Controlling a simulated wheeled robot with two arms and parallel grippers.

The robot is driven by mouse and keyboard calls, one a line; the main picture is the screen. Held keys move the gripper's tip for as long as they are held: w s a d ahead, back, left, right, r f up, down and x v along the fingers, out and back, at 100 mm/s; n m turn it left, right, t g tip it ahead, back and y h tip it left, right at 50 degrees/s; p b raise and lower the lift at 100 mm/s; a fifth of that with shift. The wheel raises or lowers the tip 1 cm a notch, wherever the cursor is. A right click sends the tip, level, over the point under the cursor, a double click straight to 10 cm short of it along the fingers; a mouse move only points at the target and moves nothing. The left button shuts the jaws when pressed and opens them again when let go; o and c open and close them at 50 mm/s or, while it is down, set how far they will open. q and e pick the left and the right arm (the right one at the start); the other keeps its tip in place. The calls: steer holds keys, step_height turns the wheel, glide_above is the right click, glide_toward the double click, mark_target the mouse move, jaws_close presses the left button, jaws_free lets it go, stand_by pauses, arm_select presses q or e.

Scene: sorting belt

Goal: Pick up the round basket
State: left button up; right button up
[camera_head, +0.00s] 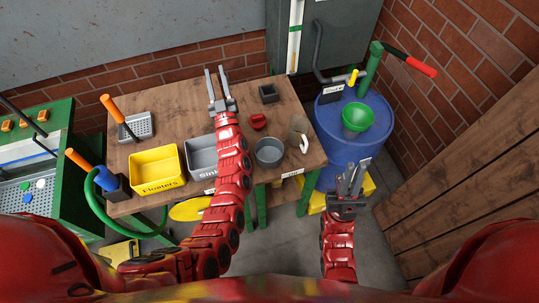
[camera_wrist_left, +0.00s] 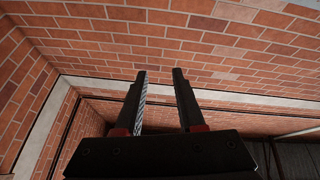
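A round, open grey container (camera_head: 269,152) stands near the front right of the wooden table; it is the only round basket-like thing there, and I cannot tell if its wall is mesh. My left gripper (camera_head: 214,71) is raised over the back of the table, open and empty, left of and beyond this container. My right gripper (camera_head: 355,170) is off the table's front right corner, fingers apart and empty, to the right of the container.
A yellow bin (camera_head: 157,169) and a grey bin (camera_head: 201,154), partly behind my left arm, stand left. A red object (camera_head: 258,121), a dark box (camera_head: 268,93) and a beige object (camera_head: 300,128) surround the container. A blue barrel (camera_head: 335,152) with a green funnel (camera_head: 357,117) stands right.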

arm_select(q)
steer(key=w+d+m+g+h, duration=0.5)
steer(key=w+d+h, duration=0.4)
steer(key=w+d, duration=0.6)
steer(key=s+d+r+m+g+h, duration=0.1)
steer(key=d+m+g+h, duration=0.1)
steer(key=d+m+h, duration=0.3)
steer(key=s+d+m+g, duration=0.1)
steer(key=s+d+m, duration=0.1)
steer(key=d, duration=0.6)
steer(key=s+d+f+m+g+h, duration=0.1)
steer(key=s+d+f+m+g, duration=0.2)
steer(key=s+d+m+g, duration=0.35)
steer(key=m+g+y+b, duration=0.3)
steer(key=m+g+y, duration=0.3)
steer(key=g+y, duration=0.2)
glide_above(271, 169)
steer(key=shift+t, duration=0.25)
step_height(271, 169, down, 27)
steer(key=shift+a+r, duration=0.1)
steer(key=shift+r, duration=0.1)
steer(key=shift+w+a+f+p, duration=0.15)
steer(key=shift+f+p, duration=0.2)
steer(key=shift+f, duration=0.3)
